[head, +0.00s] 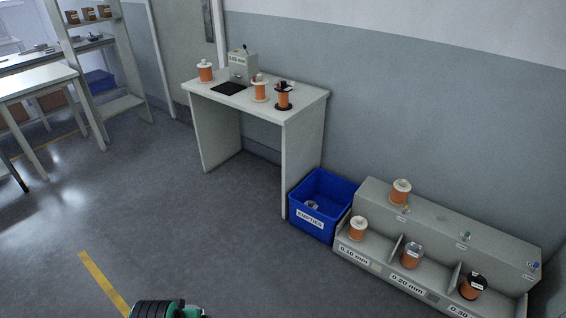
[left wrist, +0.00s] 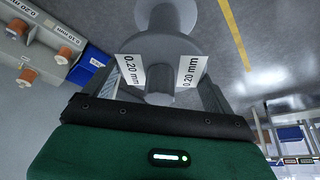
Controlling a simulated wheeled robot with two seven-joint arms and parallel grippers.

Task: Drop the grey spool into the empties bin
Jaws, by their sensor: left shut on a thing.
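The grey spool (left wrist: 172,47) is bare of wire and carries two white "0.20 mm" labels. My left gripper (left wrist: 158,88) is shut on it in the left wrist view; the spool partly hides the fingertips. In the head view only a black and green part of my left arm shows at the bottom edge, and the held spool is out of frame. The blue empties bin (head: 322,235) stands on the floor right of the table, with a small pale object (head: 312,204) inside. The bin also shows in the left wrist view (left wrist: 92,68). My right gripper is not in view.
A grey stepped rack (head: 445,232) with copper spools adjoins the bin on the right. A white table (head: 310,97) with several spools and a grey box (head: 243,67) stands left of the bin. The floor in front of the bin is clear.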

